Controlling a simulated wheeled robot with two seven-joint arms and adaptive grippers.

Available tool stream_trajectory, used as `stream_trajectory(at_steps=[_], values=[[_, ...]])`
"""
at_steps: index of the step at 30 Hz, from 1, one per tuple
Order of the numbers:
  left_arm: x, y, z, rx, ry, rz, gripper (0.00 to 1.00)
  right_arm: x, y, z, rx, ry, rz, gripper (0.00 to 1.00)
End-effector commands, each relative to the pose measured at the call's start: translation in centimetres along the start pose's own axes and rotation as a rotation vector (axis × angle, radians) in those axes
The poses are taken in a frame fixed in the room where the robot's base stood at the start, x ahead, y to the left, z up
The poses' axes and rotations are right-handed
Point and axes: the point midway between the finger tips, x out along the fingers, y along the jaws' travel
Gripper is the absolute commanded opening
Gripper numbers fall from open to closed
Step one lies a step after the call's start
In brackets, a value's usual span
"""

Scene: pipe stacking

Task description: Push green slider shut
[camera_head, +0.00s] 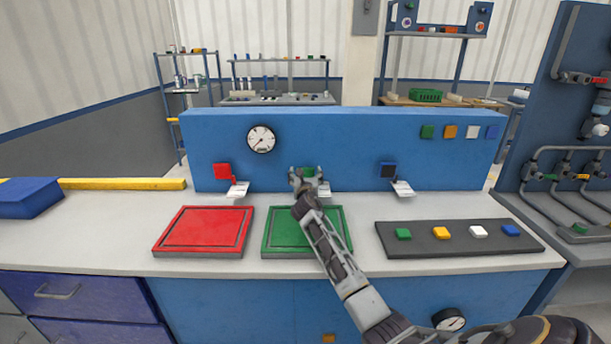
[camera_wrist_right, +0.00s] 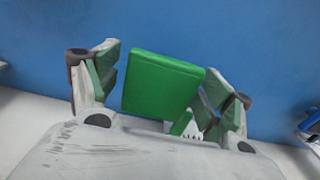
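The green slider (camera_head: 308,170) is a small green block on the front of the blue panel, above the green mat, mostly hidden behind my right gripper in the head view. In the right wrist view the green slider (camera_wrist_right: 163,85) is a large green block against the blue panel, with a smaller green piece at its lower right. My right gripper (camera_head: 307,182) is at the slider; in the wrist view its two fingers (camera_wrist_right: 162,68) are spread on either side of the block. Whether they touch it is unclear. My left gripper is not in view.
A red mat (camera_head: 204,230), a green mat (camera_head: 280,235) and a dark tray (camera_head: 460,246) with coloured blocks lie on the bench.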

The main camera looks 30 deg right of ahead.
Motion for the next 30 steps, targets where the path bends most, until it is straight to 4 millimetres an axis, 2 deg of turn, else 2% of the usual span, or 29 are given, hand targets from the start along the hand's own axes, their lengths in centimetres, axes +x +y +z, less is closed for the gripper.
stream_trajectory(at_steps=[16,30], values=[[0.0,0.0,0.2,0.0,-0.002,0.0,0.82,-0.6,-0.1,-0.1,-0.001,0.001,-0.002,0.82],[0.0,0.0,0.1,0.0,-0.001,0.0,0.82,-4.5,-0.1,-0.1,-0.002,0.0,-0.001,0.82]])
